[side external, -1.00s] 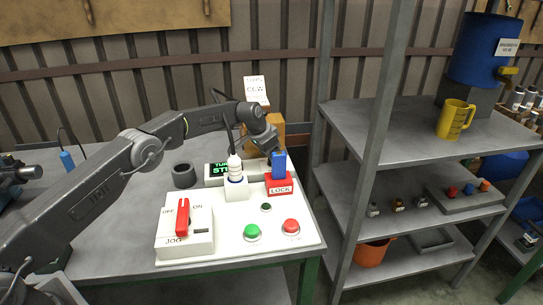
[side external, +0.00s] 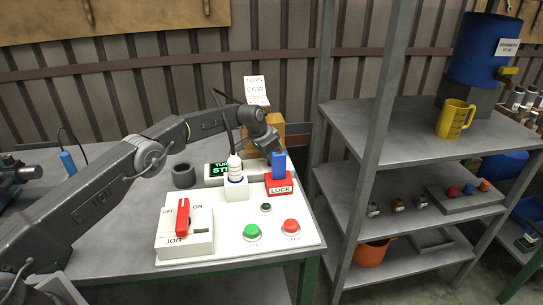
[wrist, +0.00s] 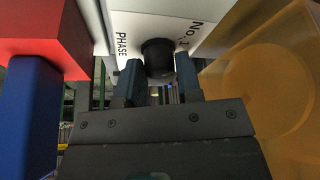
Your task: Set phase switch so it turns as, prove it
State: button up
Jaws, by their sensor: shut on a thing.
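The phase switch (wrist: 124,28) is a white box lettered "PHASE" and "No. 1", with a round black knob (wrist: 158,52). My gripper (wrist: 158,70) is shut on this knob, one finger on each side. In the side external view the fingertips and knob are hidden behind the blue handle on the red LOCK block (side external: 279,188). A white card (side external: 255,91) at the back reads "TURN" and "CCW". A display (side external: 218,170) shows green text, partly covered. The red JOG lever (side external: 183,217) sits between OFF and ON.
The blue handle (side external: 279,168) and a white ringed post (side external: 235,168) stand close to my gripper. An amber housing (side external: 299,135) is behind it. Green (side external: 252,232) and red (side external: 291,226) buttons are at the panel front. A grey shelf stands right.

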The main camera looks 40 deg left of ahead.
jog(key=shift+m, duration=0.7)
jog(key=o, duration=0.9)
jog(key=v, duration=1.4)
jog(key=shift+w+a, duration=0.2)
jog(key=shift+a, duration=0.1)
